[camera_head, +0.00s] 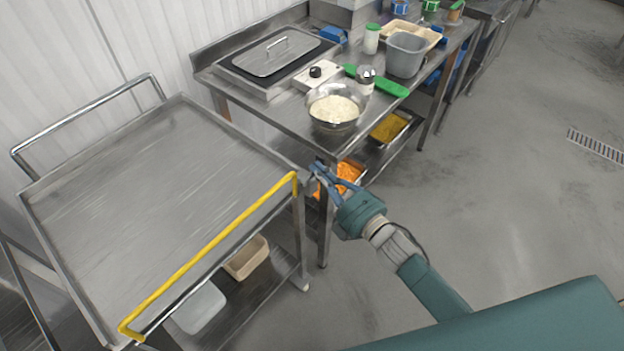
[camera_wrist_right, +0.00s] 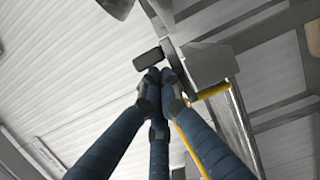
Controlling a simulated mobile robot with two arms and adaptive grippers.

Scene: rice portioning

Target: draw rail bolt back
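The yellow rail (camera_head: 215,240) runs along the near edge of the steel cart. Its far end meets the cart corner beside the prep table. My right gripper (camera_head: 318,173) is at that corner, its blue fingers pointing at the table leg. In the right wrist view the fingertips (camera_wrist_right: 161,80) are drawn together. A dark block (camera_wrist_right: 148,60), apparently the rail bolt's handle, shows just past them beside a grey bracket (camera_wrist_right: 208,63). I cannot tell whether the tips hold it. The rail (camera_wrist_right: 188,140) also shows there. My left gripper is not in view.
The prep table (camera_head: 285,108) stands close behind the corner, with a bowl of rice (camera_head: 335,108) near its edge. The cart top (camera_head: 150,190) is empty. Floor to the right is clear.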

